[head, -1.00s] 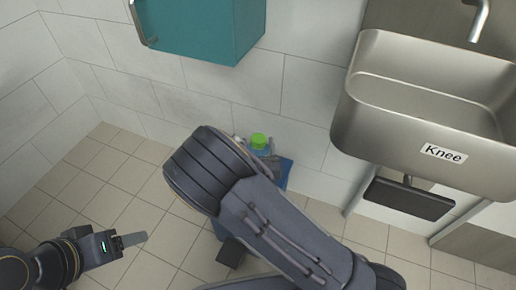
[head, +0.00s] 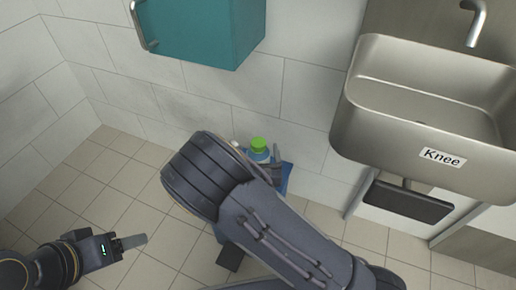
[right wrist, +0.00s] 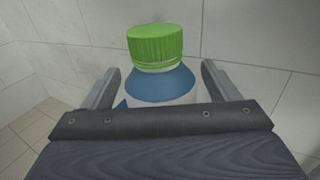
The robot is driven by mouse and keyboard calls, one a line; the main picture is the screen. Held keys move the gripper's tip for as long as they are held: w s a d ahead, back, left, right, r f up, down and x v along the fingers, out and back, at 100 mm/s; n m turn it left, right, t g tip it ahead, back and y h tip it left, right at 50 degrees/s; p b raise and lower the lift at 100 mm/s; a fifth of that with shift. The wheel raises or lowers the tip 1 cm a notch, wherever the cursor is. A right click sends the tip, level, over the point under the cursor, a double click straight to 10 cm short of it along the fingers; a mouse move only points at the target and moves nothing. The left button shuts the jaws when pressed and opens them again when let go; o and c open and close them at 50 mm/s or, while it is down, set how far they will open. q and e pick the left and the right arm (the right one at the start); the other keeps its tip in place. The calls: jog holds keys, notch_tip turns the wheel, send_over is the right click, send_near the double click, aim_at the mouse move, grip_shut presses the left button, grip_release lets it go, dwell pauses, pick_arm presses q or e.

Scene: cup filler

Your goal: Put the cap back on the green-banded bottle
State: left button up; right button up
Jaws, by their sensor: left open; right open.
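A bottle with a green cap (right wrist: 155,45), a blue shoulder (right wrist: 160,85) and a pale neck ring stands upright in the right wrist view. The cap sits on its neck; I cannot tell how tightly. My right gripper (right wrist: 160,68) is open, one finger on each side of the bottle, with visible gaps. In the head view the green cap (head: 258,144) shows beyond my right arm, which hides the bottle's lower part. No green band is visible on the bottle. My left gripper (head: 133,240) is open and empty over the floor at lower left.
A blue surface (head: 286,178) shows beside the bottle, close to the tiled wall (head: 305,95). A teal cabinet (head: 205,35) hangs above. A steel sink (head: 425,140) labelled "Knee" is at right, with a dark pad (head: 408,201) below. Floor at left is clear.

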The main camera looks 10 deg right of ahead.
jog(key=s+a+p, duration=0.1)
jog(key=s, duration=0.9)
jog(key=shift+s, duration=0.35)
jog(key=shift+a, duration=0.15)
